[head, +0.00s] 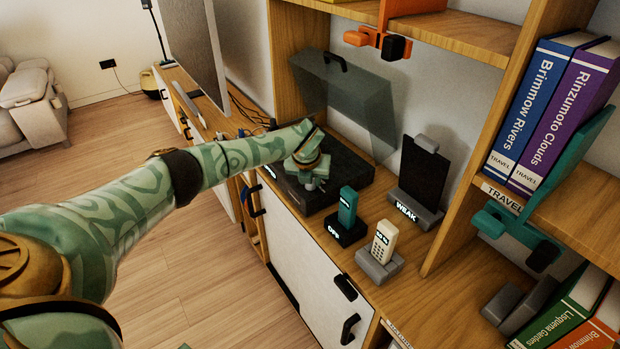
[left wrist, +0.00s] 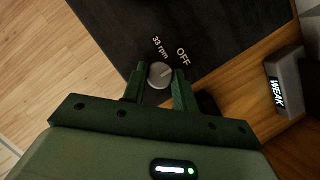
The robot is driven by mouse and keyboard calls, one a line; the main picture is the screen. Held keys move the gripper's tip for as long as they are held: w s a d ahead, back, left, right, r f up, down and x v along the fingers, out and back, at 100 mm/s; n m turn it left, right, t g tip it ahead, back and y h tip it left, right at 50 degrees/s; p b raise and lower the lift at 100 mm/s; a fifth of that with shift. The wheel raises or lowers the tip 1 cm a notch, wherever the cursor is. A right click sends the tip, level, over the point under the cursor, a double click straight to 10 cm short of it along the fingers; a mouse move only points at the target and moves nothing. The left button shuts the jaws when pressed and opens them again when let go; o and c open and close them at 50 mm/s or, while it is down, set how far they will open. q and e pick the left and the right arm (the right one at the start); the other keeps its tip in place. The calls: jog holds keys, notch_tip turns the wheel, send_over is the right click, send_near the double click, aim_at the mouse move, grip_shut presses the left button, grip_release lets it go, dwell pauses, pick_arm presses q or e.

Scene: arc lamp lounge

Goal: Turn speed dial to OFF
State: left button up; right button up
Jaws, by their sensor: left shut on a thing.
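The speed dial (left wrist: 160,75) is a small round grey knob on the dark turntable's top, near its corner. The labels "33 rpm" and "OFF" are printed beside it in the left wrist view. A pale mark on the knob is too small for me to read its setting surely. My left gripper (left wrist: 159,82) is shut on the dial, with one green finger on each side. In the head view the left gripper (head: 312,180) is over the near edge of the black turntable (head: 349,172) and hides the dial. My right gripper is not in view.
The turntable's dark see-through lid (head: 350,98) stands raised behind. To the right are a teal handset (head: 347,208), a cream handset (head: 384,240) in a grey stand and a dark panel on a stand labelled "WEAK" (head: 422,170). Shelves with books (head: 535,95) rise at right.

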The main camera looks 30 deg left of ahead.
pick_arm(q)
jog(key=o, duration=1)
jog(key=shift+c, duration=0.2)
jog(key=shift+r, duration=0.1)
jog(key=p+v, duration=0.5)
jog(key=v, duration=1.1)
jog(key=shift+s, duration=0.2)
